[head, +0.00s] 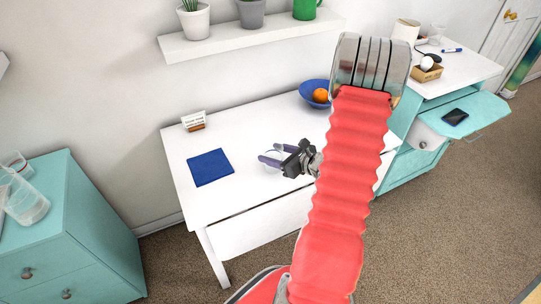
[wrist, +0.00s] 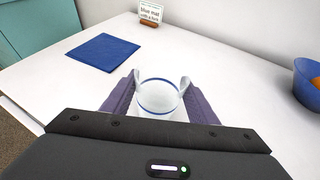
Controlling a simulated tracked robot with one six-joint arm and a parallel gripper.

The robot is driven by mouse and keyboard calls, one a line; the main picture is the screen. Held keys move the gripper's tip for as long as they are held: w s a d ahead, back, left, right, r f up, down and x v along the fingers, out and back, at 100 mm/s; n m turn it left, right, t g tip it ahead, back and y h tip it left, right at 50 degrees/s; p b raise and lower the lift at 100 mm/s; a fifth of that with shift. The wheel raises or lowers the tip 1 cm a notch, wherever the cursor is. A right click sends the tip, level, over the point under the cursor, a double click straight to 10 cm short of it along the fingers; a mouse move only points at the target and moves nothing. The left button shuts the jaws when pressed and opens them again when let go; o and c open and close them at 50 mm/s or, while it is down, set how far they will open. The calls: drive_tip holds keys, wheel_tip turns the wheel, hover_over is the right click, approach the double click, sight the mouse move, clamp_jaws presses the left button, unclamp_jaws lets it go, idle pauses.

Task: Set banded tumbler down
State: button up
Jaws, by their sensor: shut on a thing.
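The banded tumbler (wrist: 160,98) is clear with a blue band near its rim. It is between the two purple fingers of my gripper (wrist: 158,105), which is shut on it. In the head view my gripper (head: 270,158) is over the middle of the white table (head: 240,205). The tumbler is pale and hard to make out there. I cannot tell whether its base touches the table. A flat blue mat (head: 209,167) lies on the table to the left of my gripper; it also shows in the wrist view (wrist: 102,52).
A small sign (wrist: 151,14) in a wooden stand is at the table's back; its top line reads "blue mat". A blue bowl (head: 312,88) with an orange fruit (head: 320,95) stands at the back right. Teal cabinets (head: 75,225) flank the table. The tabletop around the mat is clear.

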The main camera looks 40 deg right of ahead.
drive_tip(key=o, duration=1.2)
drive_tip(key=shift+f, duration=0.1)
drive_tip(key=v, duration=1.2)
drive_tip(key=shift+a, duration=0.1)
